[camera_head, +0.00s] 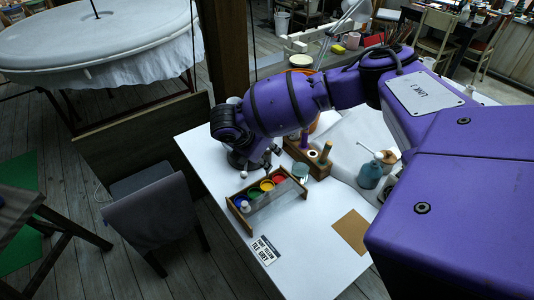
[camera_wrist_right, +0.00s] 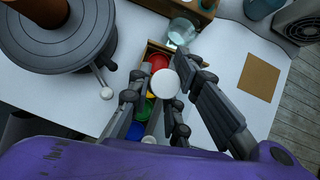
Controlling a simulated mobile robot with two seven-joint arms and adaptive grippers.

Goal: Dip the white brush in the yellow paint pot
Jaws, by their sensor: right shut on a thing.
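A wooden paint rack (camera_head: 236,212) holds a row of pots on the white table. The yellow paint pot (camera_head: 267,185) stands between the red pot (camera_head: 279,179) and the green pot (camera_head: 254,195). My right gripper (camera_head: 268,158) is just behind the rack. In the right wrist view, my right gripper (camera_wrist_right: 168,100) is shut on the white brush (camera_wrist_right: 166,84), of which only a round white end shows. The brush hides most of the yellow pot, and its lower end is hidden. I cannot tell whether it touches paint. My left gripper is out of view.
A dark turntable (camera_wrist_right: 62,30) with a white-knobbed lever (camera_wrist_right: 107,93) stands left of the gripper. A glass jar (camera_wrist_right: 181,32) stands beyond the rack. A wooden tool block (camera_head: 318,168) and a blue bottle (camera_head: 369,175) stand to the right. A brown sheet (camera_head: 351,232) lies flat.

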